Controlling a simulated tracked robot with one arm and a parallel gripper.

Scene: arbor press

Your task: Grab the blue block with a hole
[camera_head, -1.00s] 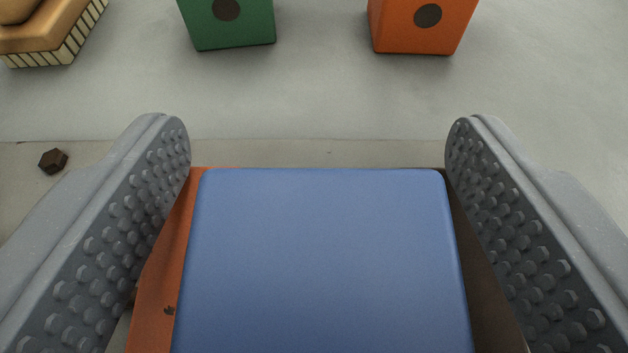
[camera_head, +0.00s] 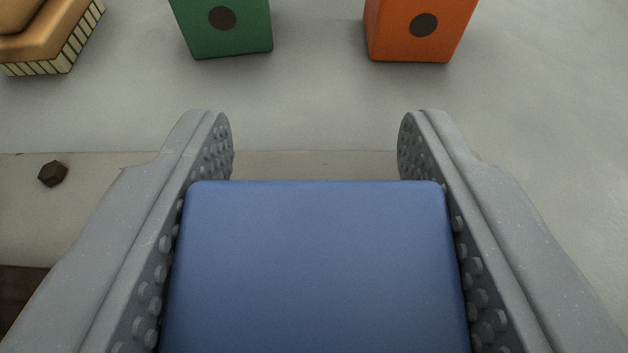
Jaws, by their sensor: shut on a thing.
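The blue block (camera_head: 315,270) fills the lower middle of the view, with its smooth top face toward the camera. No hole shows on the face in view; its other sides are hidden. My gripper (camera_head: 316,145) has one studded finger along the left side of the block and one along the right. It is shut on the block, and both fingertips reach past the block's far edge.
A green block (camera_head: 230,39) and an orange block (camera_head: 416,42), each with a dark round hole, stand ahead on the grey surface. A wooden-handled brush (camera_head: 57,42) lies at upper left. A small dark nut-like piece (camera_head: 53,173) lies at left. Grey surface at right is clear.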

